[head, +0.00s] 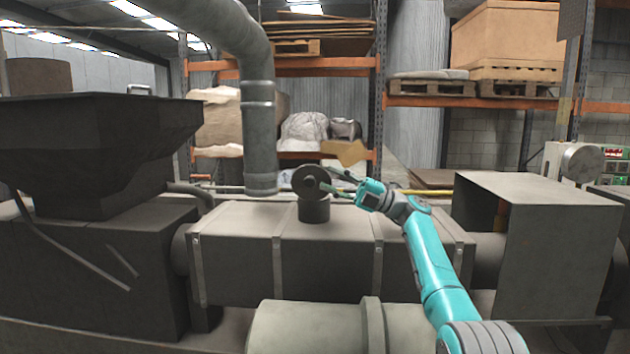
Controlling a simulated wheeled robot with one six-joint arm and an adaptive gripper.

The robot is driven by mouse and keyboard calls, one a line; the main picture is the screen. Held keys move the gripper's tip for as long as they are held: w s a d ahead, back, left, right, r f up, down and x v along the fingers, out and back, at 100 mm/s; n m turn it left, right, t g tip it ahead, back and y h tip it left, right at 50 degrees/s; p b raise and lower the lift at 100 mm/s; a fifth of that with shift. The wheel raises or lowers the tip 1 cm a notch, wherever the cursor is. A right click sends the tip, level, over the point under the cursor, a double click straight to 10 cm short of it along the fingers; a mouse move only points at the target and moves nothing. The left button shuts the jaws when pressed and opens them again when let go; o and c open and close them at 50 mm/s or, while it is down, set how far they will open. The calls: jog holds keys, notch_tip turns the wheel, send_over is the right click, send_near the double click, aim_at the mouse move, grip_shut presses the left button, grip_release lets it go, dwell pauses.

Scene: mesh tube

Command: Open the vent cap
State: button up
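The vent cap (305,181) is a dark round disc with a small round knob at its middle. It stands tilted up, its face turned toward the camera, above a short dark vent neck (314,211) on top of the long grey barrel housing. My gripper (327,178) comes in from the right at the height of the cap. Its two thin fingers are spread apart, one above the other. The lower fingertip is close to the cap's knob; I cannot tell whether it touches. The neck's opening is mostly hidden behind the cap's lower edge.
A thick grey pipe (259,140) hangs down just left of the cap. A dark hopper (95,150) stands at the left and a grey metal box (540,240) at the right. A pale cylinder (305,328) lies in front. The housing top (245,214) is otherwise clear.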

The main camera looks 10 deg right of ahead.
jog(key=s+d, duration=0.2)
jog(key=d, duration=0.5)
jog(key=shift+d, duration=0.1)
jog(key=shift+s, duration=0.15)
